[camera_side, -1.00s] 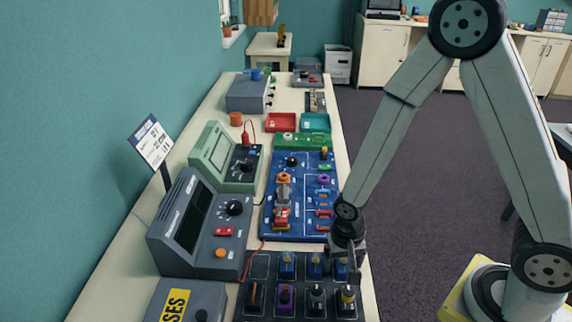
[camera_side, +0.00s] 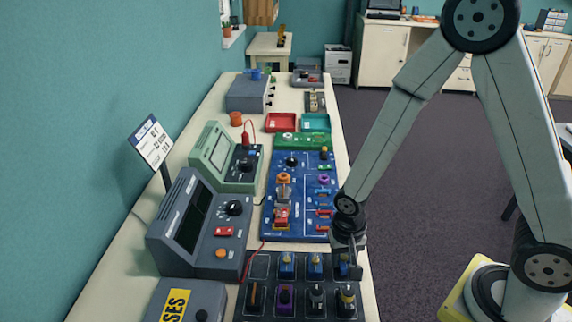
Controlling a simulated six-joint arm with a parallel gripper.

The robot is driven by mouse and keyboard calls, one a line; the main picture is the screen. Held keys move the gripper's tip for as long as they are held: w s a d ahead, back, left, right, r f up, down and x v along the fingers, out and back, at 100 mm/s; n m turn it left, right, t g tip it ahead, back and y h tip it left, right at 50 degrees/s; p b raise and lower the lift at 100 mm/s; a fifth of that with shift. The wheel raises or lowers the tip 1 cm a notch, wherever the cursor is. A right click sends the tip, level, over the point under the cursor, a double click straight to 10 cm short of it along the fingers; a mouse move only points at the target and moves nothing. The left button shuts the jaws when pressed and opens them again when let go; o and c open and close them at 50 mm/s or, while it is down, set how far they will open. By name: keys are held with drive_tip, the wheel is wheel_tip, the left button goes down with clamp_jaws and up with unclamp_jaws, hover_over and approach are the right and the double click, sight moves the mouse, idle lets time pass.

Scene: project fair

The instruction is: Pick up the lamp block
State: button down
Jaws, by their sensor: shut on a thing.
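My gripper (camera_side: 348,264) is at the back right corner of the dark block rack (camera_side: 262,313), pointing down. It is shut on a small blue block (camera_side: 343,270), mostly hidden by the fingers. I cannot tell from its markings whether this is the lamp block, nor whether it is clear of its slot. Two other blue blocks stand to its left in the back row, a left one (camera_side: 286,264) and a middle one (camera_side: 315,265). The front row holds a purple block (camera_side: 286,299) and several dark blocks.
A blue circuit board (camera_side: 300,205) with several parts lies just behind the rack. Grey (camera_side: 200,225) and green (camera_side: 222,160) instruments stand along its left. A red wire (camera_side: 250,262) runs beside the rack. Red (camera_side: 281,122) and teal (camera_side: 315,122) trays sit farther back.

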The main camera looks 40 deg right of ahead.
drive_tip(key=shift+r, duration=4.4)
drive_tip(key=shift+w+n, duration=0.15)
drive_tip(key=shift+n, duration=0.15)
drive_tip(key=n, duration=0.1)
drive_tip(key=w+n, duration=0.1)
drive_tip(key=shift+d+n, duration=0.2)
drive_tip(key=shift+n, duration=0.2)
drive_tip(key=w+d+n, duration=0.3)
drive_tip(key=w+n, duration=0.2)
drive_tip(key=n, duration=1)
drive_tip(key=w+d+n, duration=0.3)
drive_tip(key=w+n, duration=0.2)
drive_tip(key=n, duration=1)
drive_tip(key=shift+d+r+n, duration=0.2)
drive_tip(key=shift+r+n, duration=0.05)
drive_tip(key=shift+n, duration=0.15)
drive_tip(key=shift+w, duration=0.15)
drive_tip(key=shift+f, duration=0.15)
